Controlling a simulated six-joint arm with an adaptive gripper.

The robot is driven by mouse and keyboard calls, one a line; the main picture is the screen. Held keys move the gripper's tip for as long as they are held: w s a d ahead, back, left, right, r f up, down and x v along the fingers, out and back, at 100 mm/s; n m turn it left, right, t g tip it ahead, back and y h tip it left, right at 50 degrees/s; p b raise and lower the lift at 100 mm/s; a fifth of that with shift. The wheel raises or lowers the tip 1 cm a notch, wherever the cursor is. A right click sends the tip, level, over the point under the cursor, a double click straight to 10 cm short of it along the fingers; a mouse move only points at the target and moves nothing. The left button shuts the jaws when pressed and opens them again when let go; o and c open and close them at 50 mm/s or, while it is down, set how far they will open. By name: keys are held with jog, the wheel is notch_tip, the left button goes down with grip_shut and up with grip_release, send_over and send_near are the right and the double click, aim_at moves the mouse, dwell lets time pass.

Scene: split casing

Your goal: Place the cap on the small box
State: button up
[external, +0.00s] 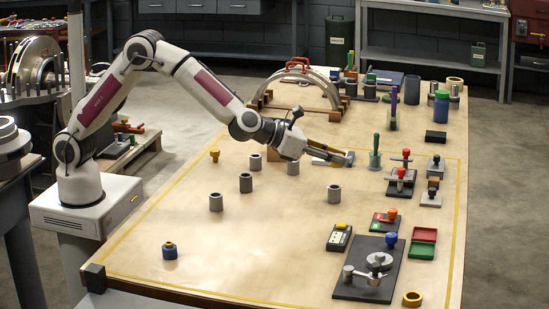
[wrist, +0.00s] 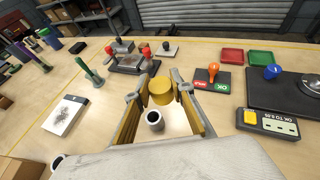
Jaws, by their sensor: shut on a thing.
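My gripper (external: 345,158) hangs over the middle of the table, with its long yellow fingers pointing right. In the wrist view a round yellow piece (wrist: 160,91), which looks like the cap, sits between the fingertips, and the gripper is shut on it. In the external view this piece cannot be made out clearly. No thing stands out surely as the small box. A low box with a white, smudged top (wrist: 66,115) lies left of the fingers in the wrist view.
A grey hollow cylinder (external: 334,194) stands near my gripper, and others (external: 246,182) are to its left. The front middle is mostly clear.

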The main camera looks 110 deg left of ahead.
jog(key=s+a+r+n+g+y, duration=0.15)
jog(key=s+a, duration=0.25)
jog(key=a, duration=0.5)
jog(key=s+a+r+n+g+y, duration=0.1)
jog(key=s+a+r+n+y, duration=0.1)
jog(key=s+a, duration=0.5)
jog(key=s+a+n+g+y, duration=0.2)
jog(key=s+a+n+g, duration=0.2)
jog(key=s+a, duration=1)
jog(key=shift+a+r+y, duration=0.2)
jog(key=shift+a+y, duration=0.15)
jog(key=shift+a, duration=0.45)
jog(key=shift+f, duration=0.15)
jog(key=shift+f, duration=2.95)
jog(key=shift+f, duration=0.15)
jog(key=shift+f, duration=1.75)
jog(key=shift+f, duration=0.15)
